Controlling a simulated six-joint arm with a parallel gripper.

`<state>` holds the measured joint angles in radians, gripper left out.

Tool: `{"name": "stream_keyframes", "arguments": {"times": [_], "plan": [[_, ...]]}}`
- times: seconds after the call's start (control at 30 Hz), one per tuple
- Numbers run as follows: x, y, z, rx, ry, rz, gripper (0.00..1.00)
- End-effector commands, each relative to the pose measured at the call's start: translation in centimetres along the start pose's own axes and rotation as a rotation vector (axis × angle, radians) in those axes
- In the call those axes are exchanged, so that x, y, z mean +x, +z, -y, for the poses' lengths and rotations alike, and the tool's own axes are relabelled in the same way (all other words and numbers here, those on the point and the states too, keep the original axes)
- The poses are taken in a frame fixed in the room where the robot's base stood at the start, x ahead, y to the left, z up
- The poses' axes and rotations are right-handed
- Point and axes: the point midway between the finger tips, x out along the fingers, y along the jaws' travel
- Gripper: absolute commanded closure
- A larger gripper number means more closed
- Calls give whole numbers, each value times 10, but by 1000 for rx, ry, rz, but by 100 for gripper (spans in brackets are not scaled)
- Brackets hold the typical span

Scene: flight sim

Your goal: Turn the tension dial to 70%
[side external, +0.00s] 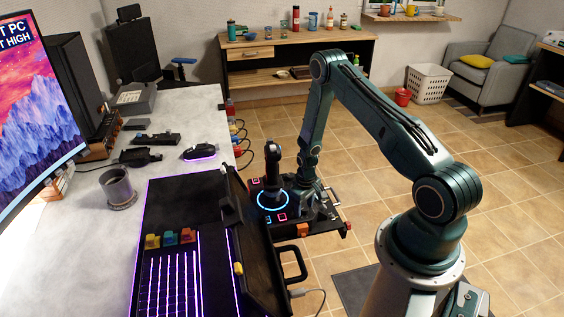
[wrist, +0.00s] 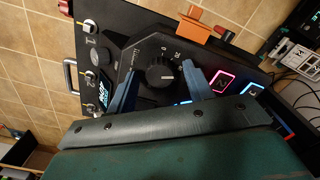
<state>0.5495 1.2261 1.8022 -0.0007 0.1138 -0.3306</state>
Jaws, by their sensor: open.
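The dial (wrist: 158,72) is a round black ribbed knob on a dark plate with pale scale marks. A light pointer line on it points roughly to the right in the wrist view; the marks are too small to read surely. My gripper (wrist: 162,80) is open, with one blue finger on each side of the dial and a gap seeming to show on both sides. Whether a finger touches the dial I cannot tell. In the side view my gripper (side external: 309,207) is low over the control panel beside the joystick, and the dial is hidden.
The joystick (side external: 271,160) stands left of my gripper with a glowing blue ring at its base. Pink-lit (wrist: 223,82) and blue-lit (wrist: 250,91) buttons, toggle switches (wrist: 90,27) and an orange part (wrist: 194,27) are near the dial. A desk (side external: 85,235) lies to the left.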

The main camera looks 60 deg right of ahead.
Motion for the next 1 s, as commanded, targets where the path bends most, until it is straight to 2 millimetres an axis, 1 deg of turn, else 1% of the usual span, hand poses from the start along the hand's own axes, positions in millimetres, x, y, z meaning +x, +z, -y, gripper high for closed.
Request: {"name": "stream_keyframes", "arguments": {"times": [0.1, 0.13, 0.33, 0.37, 0.73, 1.0], "plan": [[0, 0, 0, 0, 0, 0, 48], [0, 0, 0, 0, 0, 0, 52], [0, 0, 0, 0, 0, 0, 92], [0, 0, 0, 0, 0, 0, 93], [0, 0, 0, 39, -1, 0, 93], [0, 0, 0, 174, 0, 0, 93]]}}
